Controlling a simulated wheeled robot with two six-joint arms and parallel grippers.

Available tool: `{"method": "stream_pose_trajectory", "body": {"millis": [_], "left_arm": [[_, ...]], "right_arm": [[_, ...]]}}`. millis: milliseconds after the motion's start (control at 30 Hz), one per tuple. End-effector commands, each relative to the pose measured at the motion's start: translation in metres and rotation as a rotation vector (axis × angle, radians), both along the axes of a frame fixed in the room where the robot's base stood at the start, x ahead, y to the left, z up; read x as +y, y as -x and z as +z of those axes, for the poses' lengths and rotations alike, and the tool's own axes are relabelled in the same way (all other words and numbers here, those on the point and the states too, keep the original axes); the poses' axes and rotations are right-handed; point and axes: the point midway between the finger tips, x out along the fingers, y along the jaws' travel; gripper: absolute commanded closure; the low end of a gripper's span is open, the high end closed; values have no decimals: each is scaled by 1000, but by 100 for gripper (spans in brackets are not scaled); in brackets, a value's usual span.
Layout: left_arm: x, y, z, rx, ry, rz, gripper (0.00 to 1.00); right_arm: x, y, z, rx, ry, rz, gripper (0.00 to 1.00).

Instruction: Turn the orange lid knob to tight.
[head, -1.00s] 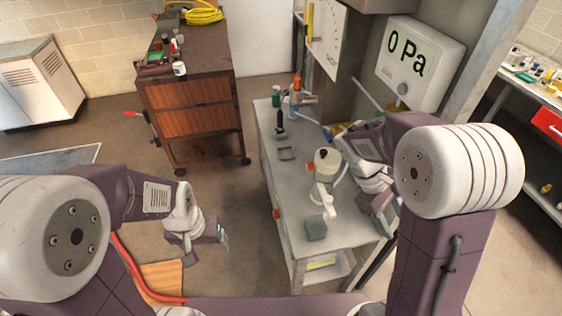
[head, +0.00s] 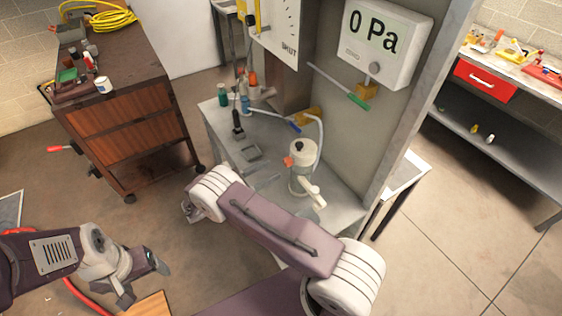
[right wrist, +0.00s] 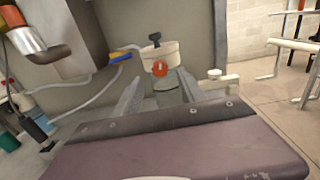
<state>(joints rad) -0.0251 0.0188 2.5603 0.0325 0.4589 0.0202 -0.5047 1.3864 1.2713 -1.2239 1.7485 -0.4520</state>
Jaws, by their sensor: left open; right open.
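The orange lid knob (head: 288,161) is on the left side of a pale vessel (head: 302,158) with a dark cap, standing on the grey bench (head: 223,128). In the right wrist view the knob (right wrist: 160,69) faces me, on the front of the vessel's cream lid (right wrist: 150,58). My right gripper (right wrist: 161,80) is open, its fingers pointing toward the vessel, one either side of the knob in the picture and apart from it. In the head view my right arm link hides most of that gripper. My left gripper (head: 142,280) is open and empty, low at the left, away from the bench.
A panel reading 0 Pa (head: 376,42) hangs behind the bench. A pale handle (head: 313,192) juts from the vessel's front. A wooden cabinet (head: 125,125) stands farther left, with open floor between.

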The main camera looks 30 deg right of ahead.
Motion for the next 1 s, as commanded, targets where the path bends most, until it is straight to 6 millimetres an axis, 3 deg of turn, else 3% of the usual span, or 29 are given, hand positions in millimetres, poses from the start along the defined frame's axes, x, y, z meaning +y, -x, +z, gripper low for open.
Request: {"method": "stream_pose_trajectory", "body": {"millis": [100, 300, 600, 633, 800, 1000], "left_arm": [[0, 0, 18, 0, 0, 0, 25], [0, 0, 28, 0, 0, 0, 25], [0, 0, 28, 0, 0, 0, 25], [0, 0, 28, 0, 0, 0, 25], [0, 0, 28, 0, 0, 0, 25], [0, 0, 27, 0, 0, 0, 25]], "right_arm": [[-27, -2, 6, 2, 1, -5, 52], [-55, -6, 3, 1, 0, -3, 52], [-61, -7, 0, -1, -1, -2, 52], [-61, -7, 1, -1, -1, -2, 55], [-61, -7, 1, -1, -1, -2, 100], [-61, -7, 1, -8, -1, -2, 100]]}}
